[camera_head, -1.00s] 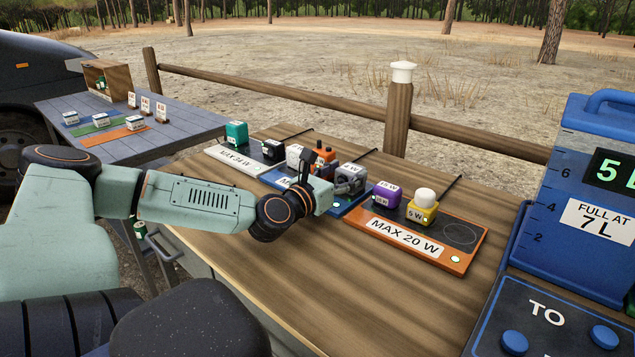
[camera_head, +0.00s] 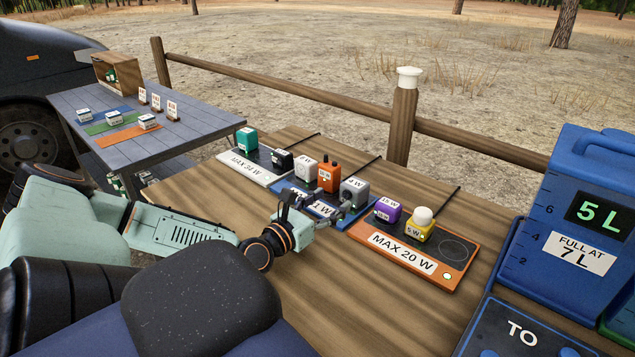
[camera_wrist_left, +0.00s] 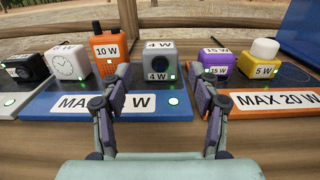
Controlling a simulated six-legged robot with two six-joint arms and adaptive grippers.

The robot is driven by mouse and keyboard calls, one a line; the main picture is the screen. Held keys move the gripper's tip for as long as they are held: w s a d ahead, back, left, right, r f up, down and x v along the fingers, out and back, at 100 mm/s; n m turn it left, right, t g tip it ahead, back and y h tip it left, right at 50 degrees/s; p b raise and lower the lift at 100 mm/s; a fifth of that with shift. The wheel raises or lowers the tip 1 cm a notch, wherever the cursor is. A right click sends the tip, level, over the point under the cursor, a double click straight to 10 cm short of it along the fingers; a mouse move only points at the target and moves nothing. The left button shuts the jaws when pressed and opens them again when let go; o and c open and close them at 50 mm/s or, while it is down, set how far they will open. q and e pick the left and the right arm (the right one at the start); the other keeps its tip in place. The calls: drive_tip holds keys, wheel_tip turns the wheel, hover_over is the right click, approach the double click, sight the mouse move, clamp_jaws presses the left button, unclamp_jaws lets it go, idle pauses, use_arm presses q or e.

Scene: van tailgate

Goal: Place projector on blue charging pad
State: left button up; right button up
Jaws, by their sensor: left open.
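The blue charging pad (camera_head: 331,213) is in the middle of the table row and fills the centre of the left wrist view (camera_wrist_left: 62,103). On it stand a white clock (camera_head: 305,169), an orange radio-like device (camera_head: 328,174) and a grey block marked 4 W (camera_head: 354,190). No label names the projector; I cannot tell surely which device it is. My left gripper (camera_head: 317,208) is open and empty at the pad's front edge. In the left wrist view its fingers (camera_wrist_left: 160,82) stand apart, framing the grey block (camera_wrist_left: 159,66) behind them. My right gripper is out of view.
The orange pad (camera_head: 411,255), to the right, holds a purple block (camera_head: 388,209) and a yellow lamp (camera_head: 419,226); its right end is free. The white pad (camera_head: 252,168) holds teal and black devices. A blue water tank (camera_head: 585,190) stands right. The front wood is clear.

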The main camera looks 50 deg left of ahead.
use_arm(q)
drive_tip(key=s, duration=0.1)
drive_tip(key=s+p, duration=0.1)
drive_tip(key=shift+s+d+r+p, duration=0.1)
drive_tip(key=shift+s+d+p, duration=0.1)
drive_tip(key=shift+s+p, duration=0.15)
drive_tip(key=shift+s, duration=0.35)
